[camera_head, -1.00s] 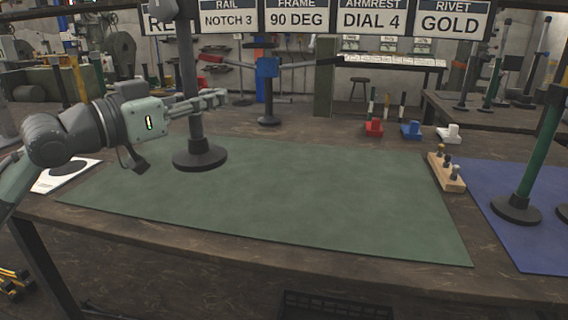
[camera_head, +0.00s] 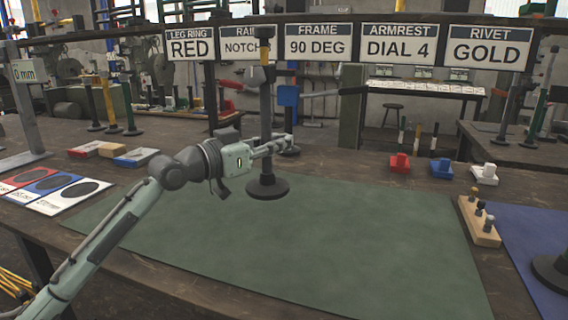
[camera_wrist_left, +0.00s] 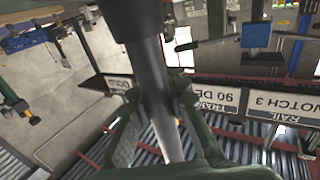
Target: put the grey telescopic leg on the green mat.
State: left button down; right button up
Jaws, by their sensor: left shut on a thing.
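The grey telescopic leg (camera_head: 266,115) is an upright grey tube with a yellow band near its top and a round dark foot (camera_head: 267,187). My left gripper (camera_head: 277,145) is shut around its lower tube, above the foot. The foot shows over the far part of the green mat (camera_head: 350,240); I cannot tell whether it touches. My right gripper is not in view.
Red (camera_head: 399,163), blue (camera_head: 441,168) and white (camera_head: 485,174) blocks stand behind the mat. A wooden peg block (camera_head: 479,222) and a blue mat (camera_head: 545,245) lie at right. Printed cards (camera_head: 50,185) lie at left. The mat's front and middle are clear.

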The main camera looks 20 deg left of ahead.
pick_arm(q)
jog(key=f, duration=0.1)
jog(key=w+f, duration=0.1)
jog(key=f, duration=0.3)
jog(key=shift+w+d, duration=0.1)
jog(key=shift+w, duration=0.25)
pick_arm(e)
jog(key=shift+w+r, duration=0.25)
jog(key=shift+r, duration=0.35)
pick_arm(q)
jog(key=c, duration=1.5)
grip_release()
jog(key=shift+o, duration=0.2)
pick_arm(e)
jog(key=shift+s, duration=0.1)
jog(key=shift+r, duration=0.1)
